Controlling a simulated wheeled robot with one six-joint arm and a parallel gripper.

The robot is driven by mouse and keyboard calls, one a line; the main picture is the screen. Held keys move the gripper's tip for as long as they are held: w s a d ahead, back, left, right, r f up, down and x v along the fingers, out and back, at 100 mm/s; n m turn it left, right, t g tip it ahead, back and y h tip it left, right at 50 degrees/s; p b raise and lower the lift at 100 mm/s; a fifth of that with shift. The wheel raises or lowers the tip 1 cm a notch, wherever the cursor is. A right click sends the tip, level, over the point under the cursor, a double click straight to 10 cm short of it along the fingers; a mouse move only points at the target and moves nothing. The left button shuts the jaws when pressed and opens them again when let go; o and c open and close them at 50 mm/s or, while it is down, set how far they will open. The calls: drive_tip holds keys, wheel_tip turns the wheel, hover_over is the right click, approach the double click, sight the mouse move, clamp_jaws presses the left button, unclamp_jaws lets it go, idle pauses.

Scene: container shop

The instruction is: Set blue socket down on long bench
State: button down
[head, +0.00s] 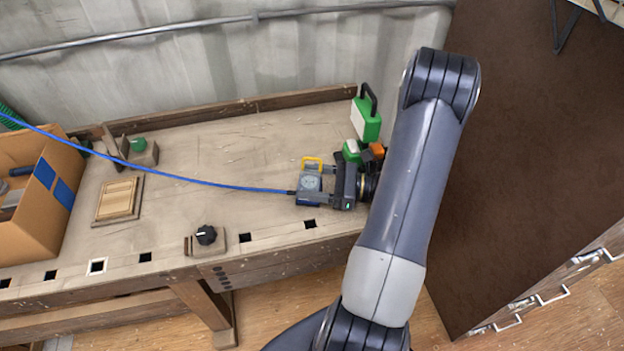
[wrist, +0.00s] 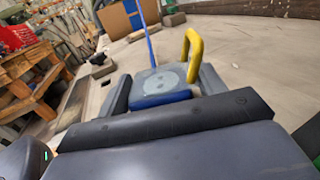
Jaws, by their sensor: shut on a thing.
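The blue socket (head: 308,188) has a grey face, a yellow loop handle and a blue cable running off to the left. My gripper (head: 322,186) is shut on it, with a finger on each side. In the wrist view the socket (wrist: 160,84) sits between the fingers with its grey face up. The long bench (head: 215,140) lies beneath it. The socket is over the bench's front right part; I cannot tell whether it touches the top.
A green case (head: 366,118) and an orange item (head: 377,150) stand close behind my gripper. A black knob on a block (head: 206,236) is near the front edge. A wooden panel (head: 118,199) and cardboard box (head: 40,200) are at left. The bench's middle is clear except for the cable.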

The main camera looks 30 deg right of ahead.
drive_tip(key=shift+c, duration=1.4)
unclamp_jaws()
drive_tip(key=shift+r, duration=0.15)
drive_tip(key=v, duration=1.2)
drive_tip(key=shift+s+b, duration=0.1)
drive_tip(key=shift+b, duration=0.2)
